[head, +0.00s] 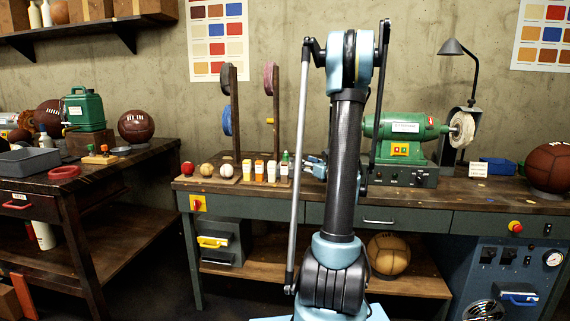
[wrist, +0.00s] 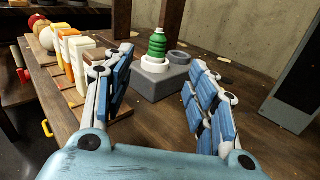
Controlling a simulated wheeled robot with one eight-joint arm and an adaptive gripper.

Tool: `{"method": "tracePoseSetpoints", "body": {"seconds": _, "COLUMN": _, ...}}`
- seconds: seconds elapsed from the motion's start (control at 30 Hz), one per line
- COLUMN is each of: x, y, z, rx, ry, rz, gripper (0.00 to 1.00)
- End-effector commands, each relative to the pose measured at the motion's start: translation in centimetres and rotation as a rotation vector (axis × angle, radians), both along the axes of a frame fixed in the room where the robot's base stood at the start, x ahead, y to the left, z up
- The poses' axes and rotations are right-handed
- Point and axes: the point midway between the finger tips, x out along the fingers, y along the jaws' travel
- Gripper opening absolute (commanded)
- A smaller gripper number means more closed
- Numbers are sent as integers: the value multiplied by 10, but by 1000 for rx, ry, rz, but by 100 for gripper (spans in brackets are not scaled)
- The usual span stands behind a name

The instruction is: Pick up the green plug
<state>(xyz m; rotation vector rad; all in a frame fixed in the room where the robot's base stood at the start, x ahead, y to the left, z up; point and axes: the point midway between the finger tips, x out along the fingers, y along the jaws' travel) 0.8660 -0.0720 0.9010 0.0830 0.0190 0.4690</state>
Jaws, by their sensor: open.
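The green plug (wrist: 157,43) is a ribbed, tapered green piece. It stands upright in a white collar (wrist: 152,66) on a grey block (wrist: 160,85). In the head view the green plug (head: 285,157) shows small, at the right end of a row of small items on the bench. My gripper (wrist: 160,62) is open, its blue fingers spread left and right in the wrist view. The plug appears between the fingertips and ahead of them, with nothing held. In the head view my arm hides much of the gripper.
Upright wooden posts (head: 276,110) rise behind. A green grinder (head: 400,127) stands to the right on the bench (head: 450,195). A grey ring (wrist: 178,57) lies beside the plug.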

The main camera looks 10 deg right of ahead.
Motion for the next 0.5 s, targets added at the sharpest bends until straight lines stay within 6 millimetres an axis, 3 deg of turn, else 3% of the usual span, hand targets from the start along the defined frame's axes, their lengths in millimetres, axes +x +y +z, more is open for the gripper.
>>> {"method": "tracePoseSetpoints", "body": {"seconds": 0.5, "x": 78, "y": 41, "z": 0, "rx": -3, "ry": 0, "rz": 4, "gripper": 52}}
